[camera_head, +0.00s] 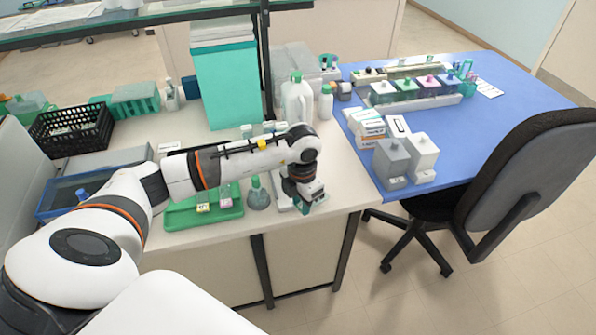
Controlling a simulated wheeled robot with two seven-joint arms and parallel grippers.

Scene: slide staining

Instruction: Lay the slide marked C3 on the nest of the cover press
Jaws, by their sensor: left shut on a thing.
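My left arm reaches in from the left over the white bench, and its gripper (305,206) points down near the bench's front right edge. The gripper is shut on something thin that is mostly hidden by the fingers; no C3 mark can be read. A pale, low device (283,200), which may be the cover press, stands just left of and partly behind the gripper. Its nest is hidden, and I cannot tell whether the held thing touches it. My right gripper is not in view.
A green tray (181,215) with small coloured blocks and a grey-green flask (258,196) stand left of the gripper. White bottles (298,100) and a tall teal box (228,85) stand behind. A blue table (468,150) with staining jars and a chair (535,165) are right.

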